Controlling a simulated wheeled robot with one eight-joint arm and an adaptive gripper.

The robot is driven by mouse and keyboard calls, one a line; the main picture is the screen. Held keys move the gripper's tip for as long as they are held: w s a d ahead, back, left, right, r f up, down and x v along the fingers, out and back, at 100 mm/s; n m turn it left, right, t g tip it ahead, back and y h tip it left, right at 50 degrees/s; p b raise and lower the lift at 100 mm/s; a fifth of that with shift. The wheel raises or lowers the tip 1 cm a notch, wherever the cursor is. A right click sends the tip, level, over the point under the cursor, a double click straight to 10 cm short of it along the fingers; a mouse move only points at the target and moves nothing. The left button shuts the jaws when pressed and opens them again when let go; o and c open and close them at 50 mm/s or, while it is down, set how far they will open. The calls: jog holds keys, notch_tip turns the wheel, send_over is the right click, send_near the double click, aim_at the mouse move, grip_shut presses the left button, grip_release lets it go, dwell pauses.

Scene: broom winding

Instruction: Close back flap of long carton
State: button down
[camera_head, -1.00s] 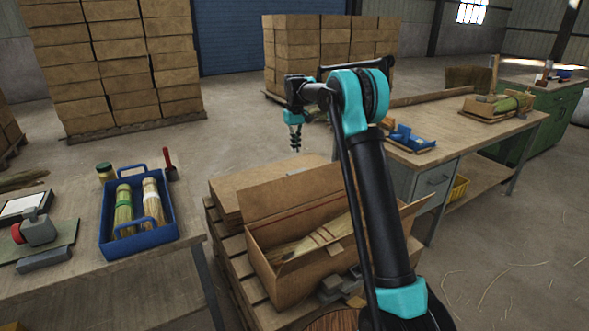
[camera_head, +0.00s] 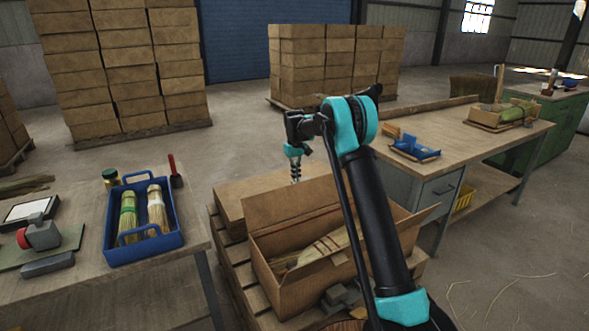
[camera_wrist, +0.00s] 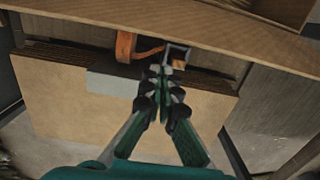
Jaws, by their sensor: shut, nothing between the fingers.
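The long carton (camera_head: 300,292) stands on a pallet in the head view, with pale broom bundles (camera_head: 325,245) inside. Its back flap (camera_head: 290,207) stands up along the far side, tilted away from the opening. My gripper (camera_head: 295,178) points down behind the flap's top edge in the head view; whether it touches the flap cannot be told. In the wrist view my gripper (camera_wrist: 163,82) is shut with nothing held, its fingertips close together. My arm hides part of the carton's right end.
Flat cardboard (camera_head: 232,200) lies behind the carton. A left table holds a blue tray (camera_head: 112,240) with brooms. A workbench (camera_head: 470,142) stands at the right. The wrist view shows a cardboard panel (camera_wrist: 70,105) and an orange part (camera_wrist: 125,45).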

jog(key=shift+s+d+r, duration=0.35)
jog(key=shift+s, duration=0.3)
jog(key=shift+s+d+r, duration=0.3)
jog(key=shift+s+d, duration=0.05)
jog(key=shift+s, duration=0.25)
